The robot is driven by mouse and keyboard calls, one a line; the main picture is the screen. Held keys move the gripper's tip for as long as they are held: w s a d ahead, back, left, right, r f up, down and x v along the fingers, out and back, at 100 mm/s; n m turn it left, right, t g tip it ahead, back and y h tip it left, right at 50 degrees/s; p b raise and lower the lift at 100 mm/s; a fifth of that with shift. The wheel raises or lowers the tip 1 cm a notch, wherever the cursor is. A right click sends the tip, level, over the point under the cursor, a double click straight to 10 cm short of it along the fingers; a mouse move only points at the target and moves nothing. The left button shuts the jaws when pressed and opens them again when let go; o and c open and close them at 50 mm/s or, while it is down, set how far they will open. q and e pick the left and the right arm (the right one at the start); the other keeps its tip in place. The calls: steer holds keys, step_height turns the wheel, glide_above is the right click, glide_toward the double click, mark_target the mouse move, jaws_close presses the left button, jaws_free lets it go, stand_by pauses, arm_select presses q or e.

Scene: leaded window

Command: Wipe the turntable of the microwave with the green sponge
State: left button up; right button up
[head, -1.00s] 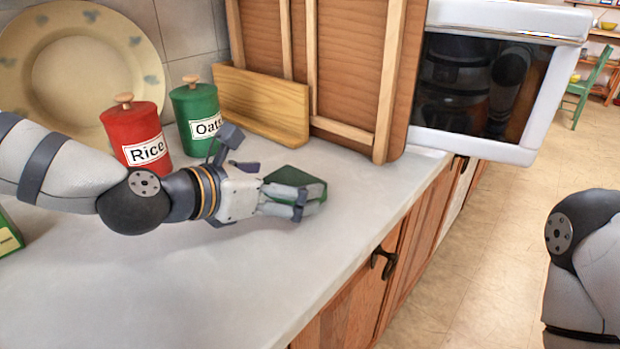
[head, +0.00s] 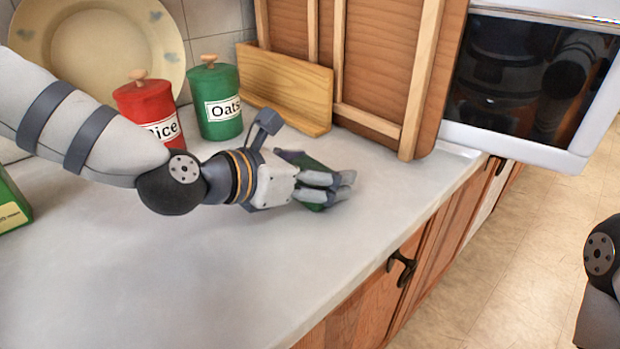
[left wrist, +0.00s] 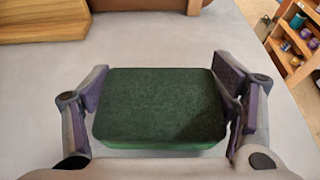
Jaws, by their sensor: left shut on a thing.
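The green sponge (left wrist: 160,105) is between the two fingers of my left gripper (left wrist: 165,95), which is shut on it, in the left wrist view. In the head view the left gripper (head: 328,188) is over the counter, and its fingers partly hide the sponge (head: 308,163). The microwave (head: 535,85) is at the upper right, with its dark door glass facing me and my arms reflected in it. The turntable is not visible. Of my right arm only a part shows at the right edge; its gripper is out of view.
The pale counter (head: 200,270) has free room in front. A wooden slatted panel (head: 385,60) stands left of the microwave.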

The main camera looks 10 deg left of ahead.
mark_target(317, 168)
arm_select(q)
step_height(317, 168, up, 3)
steer(key=shift+r+p, duration=0.15)
steer(key=shift+p, duration=0.25)
steer(key=s+d+r, duration=0.2)
steer(key=s+r, duration=0.1)
steer(key=s+d+r+p, duration=0.1)
steer(key=s+d+r, duration=0.2)
steer(key=s, duration=0.1)
steer(key=s+d+r, duration=0.3)
steer(key=s, duration=0.1)
steer(key=shift+d+r, duration=0.25)
steer(key=shift+r, duration=0.1)
arm_select(e)
steer(key=w+r+t, duration=0.1)
steer(key=w+r, duration=0.1)
steer(key=shift+w+r, duration=0.3)
steer(key=shift+w, duration=0.1)
arm_select(q)
steer(key=shift+c, duration=0.2)
